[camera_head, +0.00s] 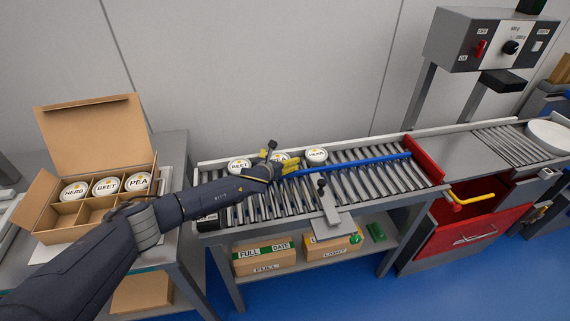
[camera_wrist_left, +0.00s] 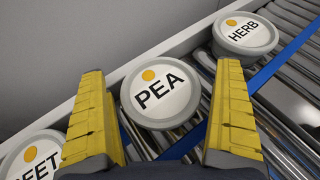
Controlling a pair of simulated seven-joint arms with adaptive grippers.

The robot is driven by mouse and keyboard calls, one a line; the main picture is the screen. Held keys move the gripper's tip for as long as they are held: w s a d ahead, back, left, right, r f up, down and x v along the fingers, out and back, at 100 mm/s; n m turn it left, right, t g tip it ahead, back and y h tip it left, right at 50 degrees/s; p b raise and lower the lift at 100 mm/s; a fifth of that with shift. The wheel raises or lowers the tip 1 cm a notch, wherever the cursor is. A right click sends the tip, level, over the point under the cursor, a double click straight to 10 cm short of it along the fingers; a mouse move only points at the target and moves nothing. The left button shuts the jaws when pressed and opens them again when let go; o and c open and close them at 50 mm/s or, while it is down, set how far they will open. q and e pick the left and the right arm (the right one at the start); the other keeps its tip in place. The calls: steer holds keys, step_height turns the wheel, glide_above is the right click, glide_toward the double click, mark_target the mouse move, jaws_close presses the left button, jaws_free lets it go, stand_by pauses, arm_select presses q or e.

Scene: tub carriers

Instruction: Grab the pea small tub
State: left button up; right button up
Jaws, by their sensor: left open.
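The pea small tub (camera_wrist_left: 160,93) is grey with a white lid, an orange dot and the word PEA. In the left wrist view it sits on the rollers between the two yellow fingers of my left gripper (camera_wrist_left: 165,115), which is open. The fingers stand on either side of it, and I cannot tell whether they touch it. In the head view my left gripper (camera_head: 287,165) is over the conveyor, and this tub (camera_head: 281,157) is mostly hidden behind it. My right gripper is not in view.
A beet tub (camera_head: 239,165) and a herb tub (camera_head: 316,155) flank it on the roller conveyor (camera_head: 390,178). A blue bar (camera_head: 350,163) runs along the rollers. An open cardboard box (camera_head: 50,237) at left holds herb, beet and pea tubs. A red end plate (camera_head: 424,158) stands at right.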

arm_select(q)
steer(key=shift+w, duration=0.1)
steer(key=c, duration=1.4)
steer(key=shift+c, duration=0.4)
steer(key=shift+r, duration=0.1)
